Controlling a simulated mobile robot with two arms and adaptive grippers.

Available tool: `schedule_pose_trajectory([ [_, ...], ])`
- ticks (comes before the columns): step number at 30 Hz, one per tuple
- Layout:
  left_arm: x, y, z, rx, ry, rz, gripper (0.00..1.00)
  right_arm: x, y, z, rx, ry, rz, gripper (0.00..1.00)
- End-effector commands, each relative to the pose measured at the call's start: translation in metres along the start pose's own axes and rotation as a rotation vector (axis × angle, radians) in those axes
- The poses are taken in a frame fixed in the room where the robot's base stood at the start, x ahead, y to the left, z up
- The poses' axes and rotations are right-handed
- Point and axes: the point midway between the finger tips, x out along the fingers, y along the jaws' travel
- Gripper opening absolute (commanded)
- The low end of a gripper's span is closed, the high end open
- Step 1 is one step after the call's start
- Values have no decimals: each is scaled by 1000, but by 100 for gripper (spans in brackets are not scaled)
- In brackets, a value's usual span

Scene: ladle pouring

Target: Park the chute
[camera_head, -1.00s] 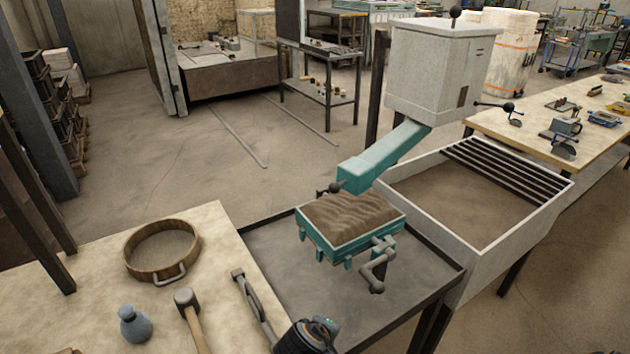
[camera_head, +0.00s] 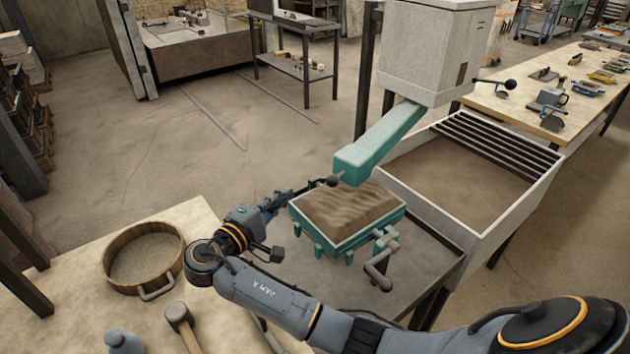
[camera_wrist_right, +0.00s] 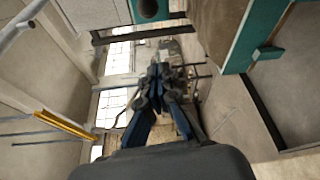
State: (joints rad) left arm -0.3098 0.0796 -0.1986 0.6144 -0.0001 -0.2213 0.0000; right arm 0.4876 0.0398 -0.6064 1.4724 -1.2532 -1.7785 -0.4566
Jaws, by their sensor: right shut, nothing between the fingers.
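The teal chute (camera_head: 378,145) slopes down from the grey hopper (camera_head: 428,50). Its lower end hangs above the teal moulding box (camera_head: 347,236), which is full of brown sand (camera_head: 347,207). A dark ball knob (camera_head: 332,181) sticks out at the left of the chute's lower end. My right gripper (camera_head: 312,186) is at the box's far left corner, its tips close to the knob; I cannot tell whether they touch. Its fingers (camera_wrist_right: 160,72) are shut and empty in the right wrist view. The chute's open end (camera_wrist_right: 149,8) shows above them there. My left gripper is out of view.
A white-walled sand bin (camera_head: 455,232) with slats stands right of the box. The box has a crank (camera_head: 382,265) at its front right. A round sieve (camera_head: 112,284), a mallet (camera_head: 180,322) and a blue bottle (camera_head: 124,342) are on the near left bench.

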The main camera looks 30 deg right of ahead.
Motion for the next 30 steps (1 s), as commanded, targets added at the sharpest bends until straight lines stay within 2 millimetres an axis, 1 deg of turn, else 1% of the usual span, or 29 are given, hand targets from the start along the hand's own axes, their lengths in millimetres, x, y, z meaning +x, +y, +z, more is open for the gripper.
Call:
schedule_pose_trajectory([
  [1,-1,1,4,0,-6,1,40,2,0,0,0,0,0,0],
  [3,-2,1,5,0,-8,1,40,6,0,0,-1,-1,-1,0],
  [5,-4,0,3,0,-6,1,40,12,1,1,-1,-2,0,0],
  [8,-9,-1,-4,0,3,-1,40,29,2,1,-2,-3,1,0],
  [13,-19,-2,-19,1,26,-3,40,66,3,1,-2,-3,1,0],
  [18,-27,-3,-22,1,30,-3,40,101,3,2,-2,-3,1,0],
  [19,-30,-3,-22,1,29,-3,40,103,3,4,-1,-1,-1,0],
  [21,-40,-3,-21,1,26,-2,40,95,4,16,-1,2,-2,0],
  [24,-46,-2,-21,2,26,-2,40,91,2,28,-1,2,-2,0],
  [30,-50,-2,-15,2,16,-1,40,87,0,38,0,1,-2,0],
])
